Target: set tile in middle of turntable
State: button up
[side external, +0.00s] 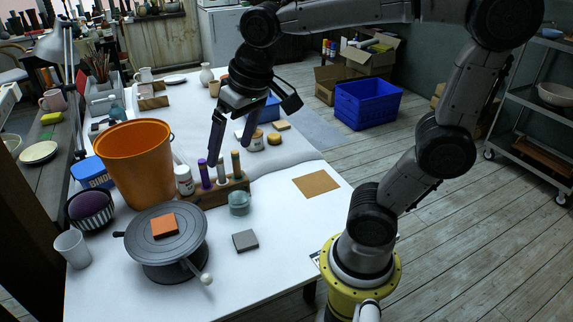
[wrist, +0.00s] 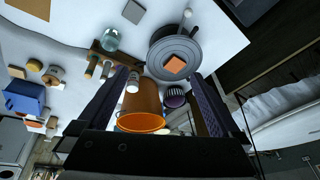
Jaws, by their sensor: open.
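An orange square tile (side external: 164,225) lies flat on the grey round turntable (side external: 188,243), at or close to the middle of its disc. In the wrist view the orange tile (wrist: 175,64) also shows near the centre of the turntable (wrist: 159,52). A grey square tile (side external: 245,240) lies on the white table to the right of the turntable; it also shows in the wrist view (wrist: 133,11). My gripper (side external: 230,154) is open and empty, raised above the table behind the test-tube rack, apart from both tiles. Its two fingers (wrist: 162,76) frame the wrist view.
A tall orange bucket (side external: 136,165) stands behind the turntable. A wooden rack (side external: 215,193) with upright tubes and a glass jar (side external: 239,204) stand between my gripper and the grey tile. The table's front right is mostly clear.

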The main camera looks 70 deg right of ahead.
jog(key=s+f+n+t, duration=0.1)
jog(key=s+f+n, duration=0.2)
jog(key=s, duration=0.7)
jog(key=shift+s+d+f+t, duration=0.15)
jog(key=shift+d+f+t, duration=0.05)
jog(key=shift+d+t, duration=0.25)
